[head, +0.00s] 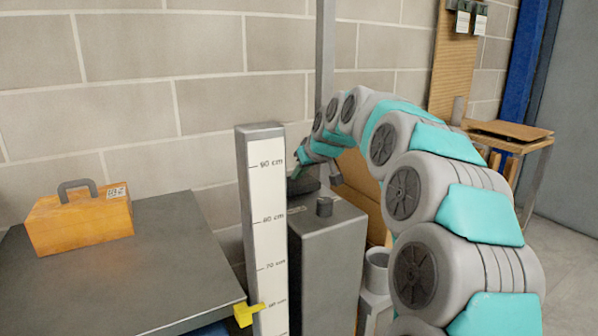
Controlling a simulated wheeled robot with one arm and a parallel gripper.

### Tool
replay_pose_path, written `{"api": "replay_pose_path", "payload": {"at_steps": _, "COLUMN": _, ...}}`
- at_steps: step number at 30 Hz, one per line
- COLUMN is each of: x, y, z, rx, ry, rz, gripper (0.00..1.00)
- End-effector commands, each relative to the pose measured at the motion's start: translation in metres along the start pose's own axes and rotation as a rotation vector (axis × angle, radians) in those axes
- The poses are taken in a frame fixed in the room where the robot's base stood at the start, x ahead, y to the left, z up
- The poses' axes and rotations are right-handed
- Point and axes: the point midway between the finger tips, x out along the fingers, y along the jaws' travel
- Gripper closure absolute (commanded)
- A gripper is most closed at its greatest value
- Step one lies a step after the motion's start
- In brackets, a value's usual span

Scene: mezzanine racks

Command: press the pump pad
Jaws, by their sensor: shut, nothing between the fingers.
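My arm arches in from the right, and my gripper (296,172) points down just over the dark piece. It is shut and empty. I cannot tell whether its tip touches the piece.
The gauge post (268,210) with centimetre marks and a yellow pointer (248,314) stands in front. An orange toolbox (80,222) sits on the dark table (110,280) at left. A grey cup (377,270) and a wooden-topped stand (507,130) are at right.

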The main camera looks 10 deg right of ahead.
Motion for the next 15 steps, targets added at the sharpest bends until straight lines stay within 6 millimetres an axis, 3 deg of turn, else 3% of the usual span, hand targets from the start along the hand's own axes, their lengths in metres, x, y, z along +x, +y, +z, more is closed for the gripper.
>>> {"api": "replay_pose_path", "payload": {"at_steps": 8, "x": -0.005, "y": -0.003, "z": -0.002, "rx": -0.001, "ry": -0.011, "rz": -0.003, "gripper": 1.00}}
{"api": "replay_pose_path", "payload": {"at_steps": 15, "x": -0.040, "y": -0.007, "z": -0.028, "rx": 0.000, "ry": 0.004, "rz": 0.003, "gripper": 1.00}}
